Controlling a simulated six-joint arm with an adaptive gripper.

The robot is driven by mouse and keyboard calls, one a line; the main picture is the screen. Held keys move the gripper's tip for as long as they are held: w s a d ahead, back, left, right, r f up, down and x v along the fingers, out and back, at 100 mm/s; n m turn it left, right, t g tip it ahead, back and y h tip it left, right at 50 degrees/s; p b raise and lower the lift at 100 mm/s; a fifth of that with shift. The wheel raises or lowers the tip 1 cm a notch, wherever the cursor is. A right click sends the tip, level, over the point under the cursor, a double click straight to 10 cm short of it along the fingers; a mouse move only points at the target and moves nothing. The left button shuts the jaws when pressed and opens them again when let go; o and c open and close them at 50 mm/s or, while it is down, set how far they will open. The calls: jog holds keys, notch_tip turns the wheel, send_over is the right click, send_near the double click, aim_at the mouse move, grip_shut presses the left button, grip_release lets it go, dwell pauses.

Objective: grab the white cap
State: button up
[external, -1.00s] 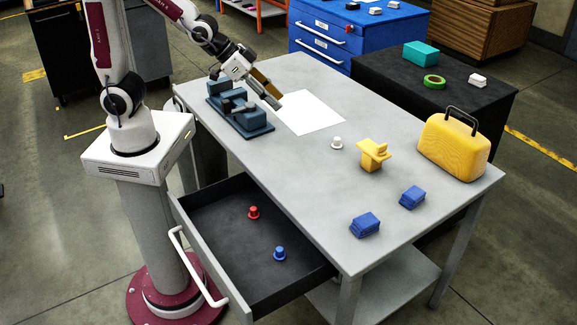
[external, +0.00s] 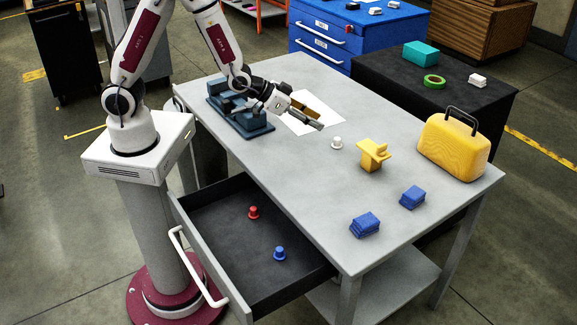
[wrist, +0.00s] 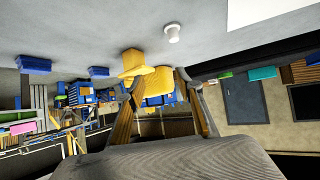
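The white cap (external: 337,143) stands upright on the grey table, and it also shows near the top of the wrist view (wrist: 172,33). My gripper (external: 319,119) is above the table, up and to the left of the cap in the external view, and apart from it. In the wrist view my gripper (wrist: 165,88) shows two separated fingers with nothing held between them. The gripper is open and empty.
A yellow part (external: 373,155) stands just right of the cap, with a yellow case (external: 454,147) beyond. Blue blocks (external: 365,225) lie near the front. The open drawer (external: 225,245) holds red and blue caps.

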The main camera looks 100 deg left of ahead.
jog(key=y, duration=0.2)
send_near(337, 138)
jog(key=shift+w+a+f+n+t, duration=0.15)
jog(key=shift+w+a+f, duration=0.15)
jog(key=shift+a+f, duration=0.15)
jog(key=shift+w+a+f+n+t, duration=0.15)
jog(key=shift+w+a+f, duration=0.15)
jog(key=shift+a, duration=0.25)
jog(key=shift+w, duration=0.1)
jog(key=shift+x, duration=1.25)
jog(key=shift+d, duration=0.1)
jog(key=shift+w+f, duration=0.4)
jog(key=shift+w, duration=0.3)
jog(key=shift+w+f, duration=0.4)
jog(key=shift+w, duration=0.25)
jog(key=shift+w+a+f+h, duration=0.15)
jog(key=shift+w+a+f, duration=0.1)
jog(key=shift+w, duration=0.2)
jog(key=shift+w+a+f+h, duration=0.15)
jog(key=shift+w+a+f, duration=0.15)
jog(key=shift+w, duration=0.1)
jog(key=c, duration=0.9)
